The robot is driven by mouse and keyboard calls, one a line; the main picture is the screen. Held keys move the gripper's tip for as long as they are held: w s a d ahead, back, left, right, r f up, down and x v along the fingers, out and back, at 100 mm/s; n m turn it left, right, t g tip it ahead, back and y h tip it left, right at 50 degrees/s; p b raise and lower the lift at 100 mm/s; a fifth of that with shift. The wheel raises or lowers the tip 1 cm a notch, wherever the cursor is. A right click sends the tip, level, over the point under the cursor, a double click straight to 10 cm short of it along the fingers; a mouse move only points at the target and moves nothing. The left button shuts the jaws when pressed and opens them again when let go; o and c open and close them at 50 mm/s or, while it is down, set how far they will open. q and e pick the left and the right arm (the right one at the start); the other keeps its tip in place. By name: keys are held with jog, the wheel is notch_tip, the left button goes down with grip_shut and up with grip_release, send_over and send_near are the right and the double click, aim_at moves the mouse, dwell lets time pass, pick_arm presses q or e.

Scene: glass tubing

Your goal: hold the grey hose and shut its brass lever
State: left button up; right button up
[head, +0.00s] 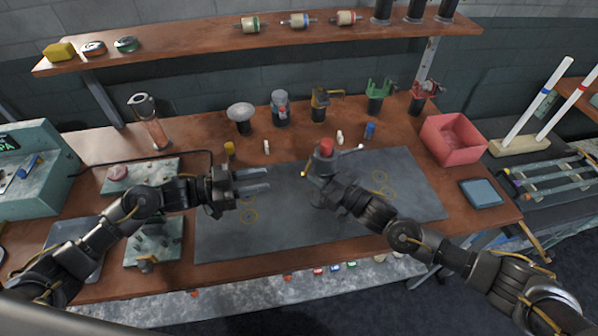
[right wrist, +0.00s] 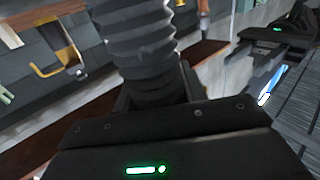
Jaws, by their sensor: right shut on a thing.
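The grey hose (right wrist: 140,45) is ribbed and dark in the right wrist view, standing up from between my right jaws. In the head view my right gripper (head: 322,178) is shut on it above the dark mat. A grey piece with a red top (head: 326,147) shows there, and a thin brass-coloured part (head: 306,166) sticks out at its left. I cannot tell whether that is the lever, or how it is set. My left gripper (head: 268,178) is open and empty over the mat, left of the hose, fingers pointing right. It also shows in the right wrist view (right wrist: 268,55).
The dark mat (head: 290,225) is mostly clear. Behind it stand several fixtures, among them a brass-coloured one (head: 322,100). A red bin (head: 455,150) and blue box (head: 481,192) are at the right. Pale plates (head: 155,245) lie at the left, and a shelf (head: 215,42) runs above.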

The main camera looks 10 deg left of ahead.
aim_at(305, 172)
pick_arm(q)
jog(key=x, duration=1.1)
grip_shut()
